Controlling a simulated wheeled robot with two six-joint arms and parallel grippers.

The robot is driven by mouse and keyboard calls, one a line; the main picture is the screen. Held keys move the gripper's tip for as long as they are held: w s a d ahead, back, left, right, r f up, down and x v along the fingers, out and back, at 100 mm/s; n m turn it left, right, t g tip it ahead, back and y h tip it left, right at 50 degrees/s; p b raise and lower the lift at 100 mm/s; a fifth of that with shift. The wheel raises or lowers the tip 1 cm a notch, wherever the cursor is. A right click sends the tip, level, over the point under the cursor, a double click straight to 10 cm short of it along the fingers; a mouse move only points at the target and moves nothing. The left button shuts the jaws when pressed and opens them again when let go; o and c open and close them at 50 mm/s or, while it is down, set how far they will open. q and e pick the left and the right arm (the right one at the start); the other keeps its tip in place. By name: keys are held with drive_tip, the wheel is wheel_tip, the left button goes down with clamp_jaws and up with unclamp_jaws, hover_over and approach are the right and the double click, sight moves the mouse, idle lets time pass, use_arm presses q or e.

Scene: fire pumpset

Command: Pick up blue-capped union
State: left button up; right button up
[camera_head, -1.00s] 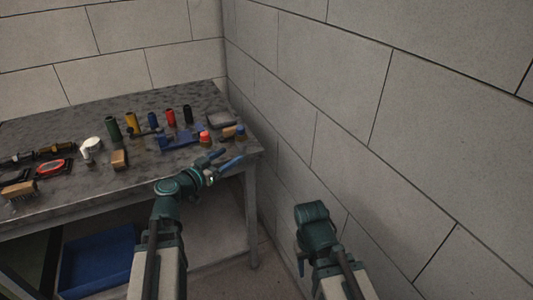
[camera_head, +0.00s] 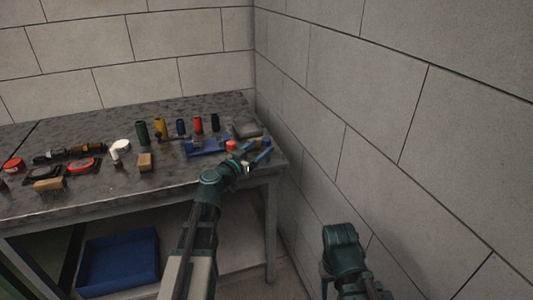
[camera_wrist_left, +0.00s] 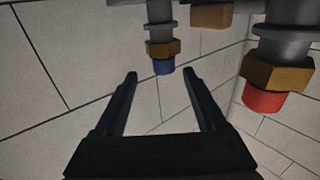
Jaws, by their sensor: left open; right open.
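The blue-capped union shows in the left wrist view (camera_wrist_left: 162,48), with a grey body, a brass nut and a blue cap. In the head view its blue cap (camera_head: 266,141) is small, at the table's right end. My left gripper (camera_head: 256,154) is open and empty at the table's front right edge. In the left wrist view its two fingers (camera_wrist_left: 160,80) point toward the union, with the blue cap between and just beyond the tips. A red-capped union (camera_wrist_left: 270,80) is to the right there; its red cap (camera_head: 231,145) also shows in the head view.
The dark table (camera_head: 130,188) holds several coloured cylinders (camera_head: 197,123), a blue holder (camera_head: 205,148), a wooden block (camera_head: 145,162) and a white fitting (camera_head: 117,150). A blue bin (camera_head: 118,262) is below. A block wall (camera_head: 350,110) stands close on the right.

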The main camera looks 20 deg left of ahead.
sight(264, 143)
use_arm(q)
drive_tip(key=x, duration=0.5)
drive_tip(key=shift+w+a+f, duration=0.1)
drive_tip(key=shift+w+a, duration=0.1)
drive_tip(key=shift+w, duration=0.1)
drive_tip(key=shift+s, duration=0.1)
clamp_jaws()
idle(1.2)
